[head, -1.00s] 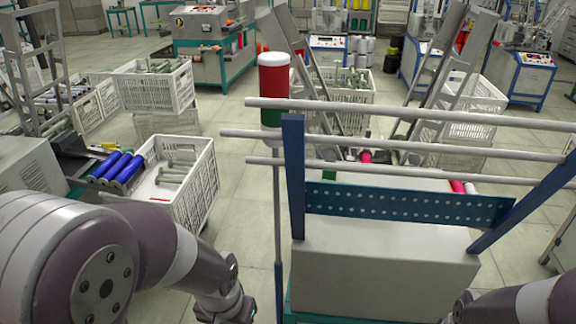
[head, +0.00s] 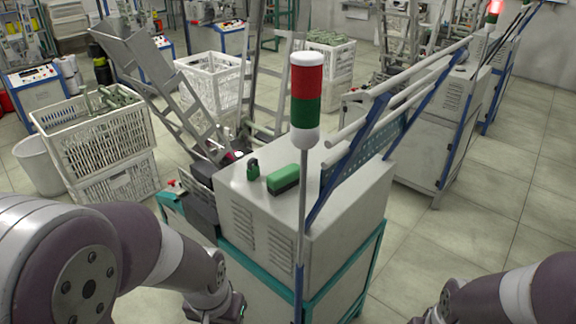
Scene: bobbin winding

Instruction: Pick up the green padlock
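My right gripper (head: 428,318) is at the bottom edge, partly cut off, far to the right of the padlock.
A signal tower (head: 306,95), red over green, stands on a thin pole at the cabinet's near side. Blue posts and white rails (head: 400,92) rise on its right. White crates (head: 105,135) stand at the left. Open floor (head: 480,230) lies at the right.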

